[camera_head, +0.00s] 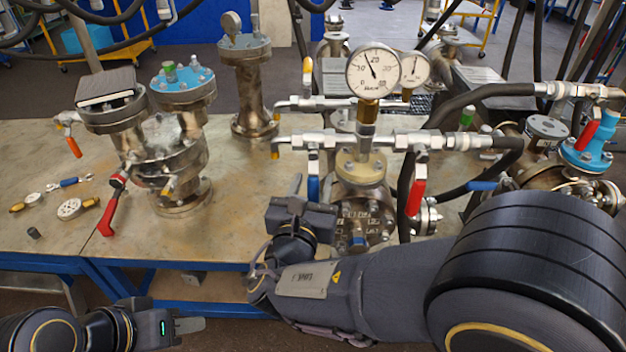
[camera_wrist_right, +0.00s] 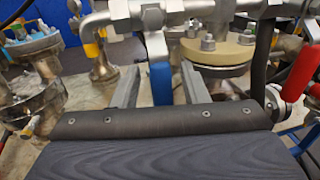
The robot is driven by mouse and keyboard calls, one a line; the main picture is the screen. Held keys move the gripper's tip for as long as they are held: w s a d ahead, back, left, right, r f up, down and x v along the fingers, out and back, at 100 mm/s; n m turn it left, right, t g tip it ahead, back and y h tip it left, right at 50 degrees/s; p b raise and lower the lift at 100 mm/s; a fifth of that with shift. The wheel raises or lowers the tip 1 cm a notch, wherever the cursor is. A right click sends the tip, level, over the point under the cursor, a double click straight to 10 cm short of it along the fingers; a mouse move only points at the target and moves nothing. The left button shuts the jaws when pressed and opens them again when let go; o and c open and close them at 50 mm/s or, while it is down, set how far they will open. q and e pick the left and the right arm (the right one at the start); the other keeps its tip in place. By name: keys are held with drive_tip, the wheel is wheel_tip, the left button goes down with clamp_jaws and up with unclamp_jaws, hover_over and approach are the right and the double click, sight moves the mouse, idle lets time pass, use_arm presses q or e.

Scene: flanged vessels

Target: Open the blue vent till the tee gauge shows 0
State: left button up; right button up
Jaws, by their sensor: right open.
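The blue vent handle (camera_head: 313,186) hangs down from the front pipe of the tee. In the right wrist view the blue handle (camera_wrist_right: 161,83) stands between the two fingers of my right gripper (camera_wrist_right: 158,90). Those fingers are open, with a visible gap on each side of the handle. The tee gauge (camera_head: 374,72) is a round white dial above the tee; its needle points up and slightly left, just below the 20 mark. My left gripper (camera_head: 178,324) is low at the bottom left, away from the table-top items; its finger gap is not clear.
A red handle (camera_head: 416,182) hangs right of the blue one. A second gauge (camera_head: 414,68) stands behind. Black hoses (camera_head: 405,185) run beside the tee. A flanged vessel (camera_head: 165,160) with another red handle (camera_head: 107,215) stands left. The table (camera_head: 240,195) is bare between the vessels.

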drive_tip(key=shift+w+d, duration=0.15)
drive_tip(key=shift+w, duration=0.4)
clamp_jaws()
